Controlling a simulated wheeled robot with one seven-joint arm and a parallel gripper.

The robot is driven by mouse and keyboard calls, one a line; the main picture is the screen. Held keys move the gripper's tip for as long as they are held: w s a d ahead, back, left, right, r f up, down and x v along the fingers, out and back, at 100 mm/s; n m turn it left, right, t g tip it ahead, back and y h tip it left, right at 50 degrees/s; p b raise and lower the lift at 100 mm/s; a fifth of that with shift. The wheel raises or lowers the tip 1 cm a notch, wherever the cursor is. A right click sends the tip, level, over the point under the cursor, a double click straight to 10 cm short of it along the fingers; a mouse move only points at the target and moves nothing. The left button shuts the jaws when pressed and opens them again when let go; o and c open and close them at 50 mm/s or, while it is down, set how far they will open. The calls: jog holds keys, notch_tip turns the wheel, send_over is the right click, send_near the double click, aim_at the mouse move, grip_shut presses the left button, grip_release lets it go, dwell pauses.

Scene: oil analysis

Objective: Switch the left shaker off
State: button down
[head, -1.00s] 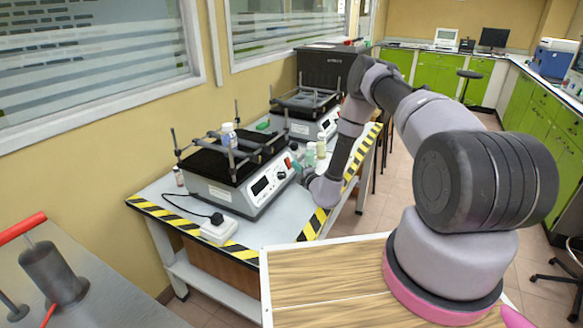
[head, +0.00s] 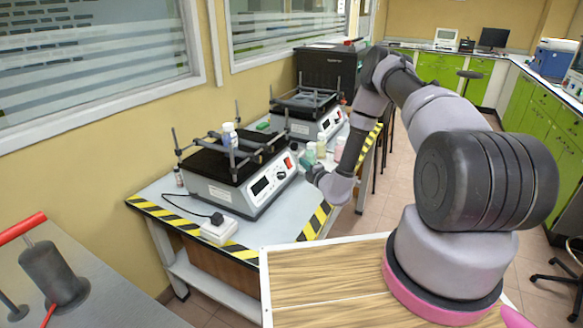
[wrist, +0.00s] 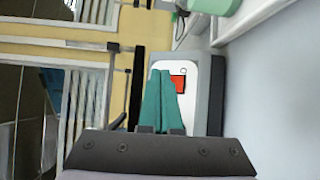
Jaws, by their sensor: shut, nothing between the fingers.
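The left shaker (head: 232,194) is a grey box with a dark top platform, standing on the table nearest me. Its white front panel carries a display, a knob and a red switch (head: 288,163). My gripper (head: 307,166) is in front of the panel's right end, a little apart from the switch in the head view. In the wrist view the teal fingers (wrist: 161,73) are shut and empty, pointing at the white panel. The red switch (wrist: 180,83) shows just right of the fingertips, partly covered by them. Which way the switch is set cannot be told.
A second shaker (head: 305,126) stands behind, with small bottles (head: 321,147) between it and my gripper. A white bottle (head: 229,134) is on the left shaker's platform. A power socket block (head: 219,229) sits at the table's striped front edge.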

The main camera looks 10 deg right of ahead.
jog(key=shift+s+d+r, duration=0.5)
jog(key=shift+d+r, duration=0.15)
jog(key=shift+d, duration=0.05)
